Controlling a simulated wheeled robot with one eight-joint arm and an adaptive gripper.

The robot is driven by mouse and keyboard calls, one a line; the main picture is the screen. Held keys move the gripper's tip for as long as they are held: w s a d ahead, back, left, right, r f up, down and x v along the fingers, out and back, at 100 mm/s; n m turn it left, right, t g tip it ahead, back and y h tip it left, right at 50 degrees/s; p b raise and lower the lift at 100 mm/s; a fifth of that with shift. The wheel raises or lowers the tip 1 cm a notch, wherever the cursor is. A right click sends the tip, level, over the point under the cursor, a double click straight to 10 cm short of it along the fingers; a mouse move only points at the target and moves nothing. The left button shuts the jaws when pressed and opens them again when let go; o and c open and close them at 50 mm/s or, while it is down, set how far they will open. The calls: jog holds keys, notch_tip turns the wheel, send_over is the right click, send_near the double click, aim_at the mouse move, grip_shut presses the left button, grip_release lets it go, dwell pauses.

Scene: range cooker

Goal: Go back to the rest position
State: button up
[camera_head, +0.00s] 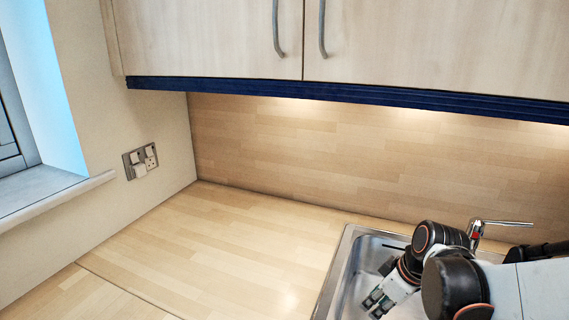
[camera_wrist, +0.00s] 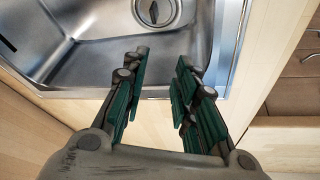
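My gripper (camera_wrist: 160,78) is open and empty in the wrist view, its two green-padded fingers apart. Below and beyond them lie the front rim of the metal sink (camera_wrist: 75,62) and the sink's drain (camera_wrist: 157,12). In the head view my gripper (camera_head: 376,303) shows at the lower right, pointing down in front of the sink basin (camera_head: 345,262). My dark arm joints hide much of the sink there.
A tap (camera_head: 478,230) stands behind my arm. The wooden worktop (camera_head: 230,240) left of the sink is clear. Wall cupboards (camera_head: 400,45) with a blue lower edge hang above. A window sill (camera_head: 60,197) and a socket (camera_head: 141,161) are at the left.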

jog(key=s+r+m+t+h, duration=0.2)
jog(key=s+r+m+t, duration=0.1)
jog(key=s+r+m, duration=0.5)
jog(key=s+a+r, duration=0.1)
jog(key=s+r, duration=0.1)
jog(key=s, duration=0.1)
jog(key=shift+s+m+t, duration=0.3)
jog(key=shift+m+t, duration=0.1)
jog(key=shift+d+h, duration=0.15)
jog(key=shift+h, duration=0.15)
